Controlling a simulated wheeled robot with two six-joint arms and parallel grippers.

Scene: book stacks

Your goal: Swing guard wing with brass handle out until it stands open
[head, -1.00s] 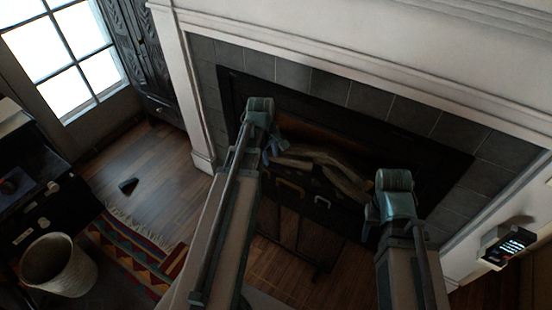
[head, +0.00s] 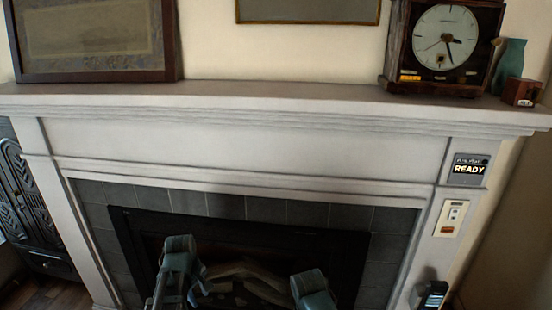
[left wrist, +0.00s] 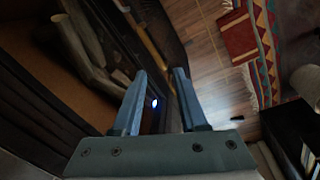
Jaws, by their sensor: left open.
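The fireplace opening (head: 225,235) is at the bottom of the head view, with pale logs (head: 250,275) inside. No guard wing or brass handle can be made out there. In the left wrist view a thin brass-coloured bar (left wrist: 146,38) runs along a dark edge beyond the fingers; I cannot tell if it is the handle. My left gripper (head: 203,275) is in front of the firebox in the head view. In the left wrist view its two fingers (left wrist: 160,73) are apart, with nothing clearly held between them. My right arm shows at the bottom, but its gripper is out of sight.
The white mantel shelf (head: 260,105) carries a clock (head: 444,40), a teal vase (head: 510,62) and a framed picture (head: 93,38). A READY panel (head: 469,169) and a switch plate (head: 452,217) are on the right pillar. A patterned rug (left wrist: 243,38) lies on the wood floor.

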